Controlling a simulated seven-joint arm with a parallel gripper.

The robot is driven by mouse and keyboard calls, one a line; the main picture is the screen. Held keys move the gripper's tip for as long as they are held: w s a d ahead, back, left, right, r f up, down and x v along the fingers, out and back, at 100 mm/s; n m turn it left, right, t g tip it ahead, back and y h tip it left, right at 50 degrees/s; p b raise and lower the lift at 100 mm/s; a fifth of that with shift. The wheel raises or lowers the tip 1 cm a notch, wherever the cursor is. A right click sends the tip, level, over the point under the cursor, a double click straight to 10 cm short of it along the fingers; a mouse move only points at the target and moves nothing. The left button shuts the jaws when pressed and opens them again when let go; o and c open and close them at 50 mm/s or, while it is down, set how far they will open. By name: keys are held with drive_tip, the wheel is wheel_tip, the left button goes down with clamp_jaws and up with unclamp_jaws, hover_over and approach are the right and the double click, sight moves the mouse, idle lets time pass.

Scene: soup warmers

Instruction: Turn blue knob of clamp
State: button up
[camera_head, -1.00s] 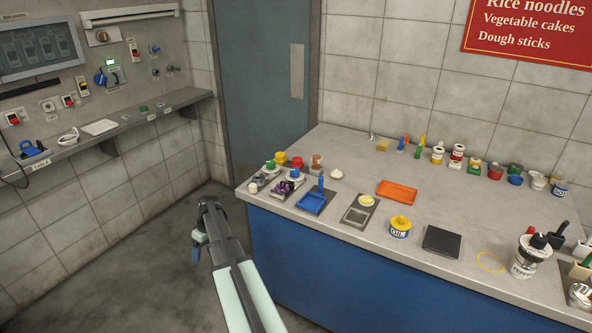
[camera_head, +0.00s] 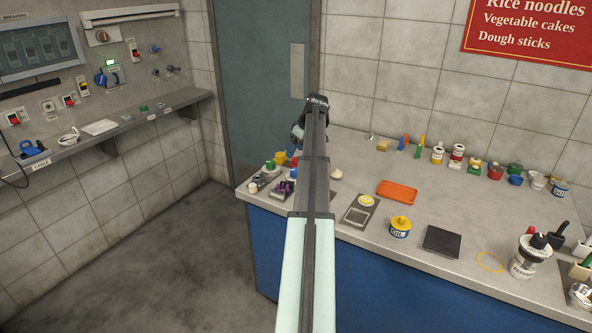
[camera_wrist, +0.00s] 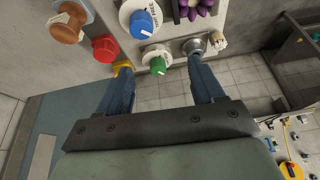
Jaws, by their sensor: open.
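In the wrist view a blue knob (camera_wrist: 141,24) with a pale pointer line stands on a round white base. I cannot tell for sure that this is the clamp's knob. My gripper is open (camera_wrist: 160,66), with its two blue fingers apart and nothing held. The fingertips lie below the blue knob in the picture, on either side of a green knob (camera_wrist: 157,66). In the head view my gripper (camera_head: 296,137) hangs over the counter's near left end, and my arm hides part of the items there.
Close by are a red knob (camera_wrist: 104,47), a yellow piece (camera_wrist: 122,67), a wooden knob (camera_wrist: 68,24), a metal piece (camera_wrist: 194,46) and a purple knob (camera_wrist: 200,10).

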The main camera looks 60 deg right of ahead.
sight(295, 170)
drive_tip(key=s+d+r, duration=0.1)
drive_tip(key=s+d, duration=0.1)
drive_tip(key=s, duration=0.1)
drive_tip(key=x, duration=1.3)
drive_tip(key=shift+s+d+f, duration=0.15)
drive_tip(key=shift+d+f, duration=0.05)
drive_tip(key=shift+d, duration=0.1)
drive_tip(key=shift+c, duration=0.3)
drive_tip(key=c, duration=1)
drive_tip(key=shift+m+h, duration=0.3)
drive_tip(key=shift+m, duration=0.3)
drive_tip(key=o, duration=1.1)
drive_tip(key=shift+c, duration=0.2)
